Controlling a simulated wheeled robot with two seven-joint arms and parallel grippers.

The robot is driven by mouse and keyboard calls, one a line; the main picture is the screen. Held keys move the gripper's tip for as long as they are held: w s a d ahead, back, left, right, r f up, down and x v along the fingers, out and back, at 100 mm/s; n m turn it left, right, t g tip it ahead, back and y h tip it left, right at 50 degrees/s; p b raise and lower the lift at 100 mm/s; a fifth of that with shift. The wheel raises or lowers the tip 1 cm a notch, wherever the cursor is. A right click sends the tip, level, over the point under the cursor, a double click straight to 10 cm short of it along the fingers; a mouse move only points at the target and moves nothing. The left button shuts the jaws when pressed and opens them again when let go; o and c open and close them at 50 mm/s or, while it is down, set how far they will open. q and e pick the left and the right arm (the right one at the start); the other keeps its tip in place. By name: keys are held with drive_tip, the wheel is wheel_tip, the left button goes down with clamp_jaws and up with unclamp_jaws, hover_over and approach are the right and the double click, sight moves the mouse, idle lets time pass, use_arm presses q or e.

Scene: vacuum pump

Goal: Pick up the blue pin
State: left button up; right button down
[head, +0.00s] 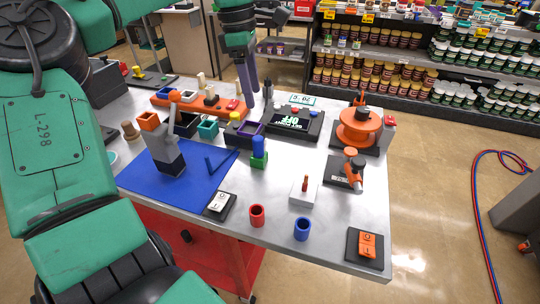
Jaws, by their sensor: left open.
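A small dark blue piece (217,166) also lies on the blue mat; I cannot tell which of the two is the pin. My left gripper (247,92) hangs over the back of the table, fingers pointing down, open and empty. It is beyond the blue cylinder and apart from it. My right gripper is not in view.
A black device with a display (292,122) and an orange reel (360,128) are at the back right. Red (257,216) and blue (302,229) cups stand near the front edge of the table (336,237).

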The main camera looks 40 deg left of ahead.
use_arm(q)
drive_tip(key=p, duration=0.1)
hover_over(257, 138)
drive_tip(key=a, duration=0.1)
drive_tip(key=f, duration=0.7)
drive_tip(key=shift+s, duration=0.25)
drive_tip(key=f, duration=0.2)
drive_tip(key=f+p, duration=0.1)
drive_tip(key=f, duration=0.1)
drive_tip(key=d+f+p, duration=0.1)
drive_tip(key=f, duration=0.1)
drive_tip(key=shift+w+f, duration=0.4)
drive_tip(key=shift+f, duration=0.1)
clamp_jaws()
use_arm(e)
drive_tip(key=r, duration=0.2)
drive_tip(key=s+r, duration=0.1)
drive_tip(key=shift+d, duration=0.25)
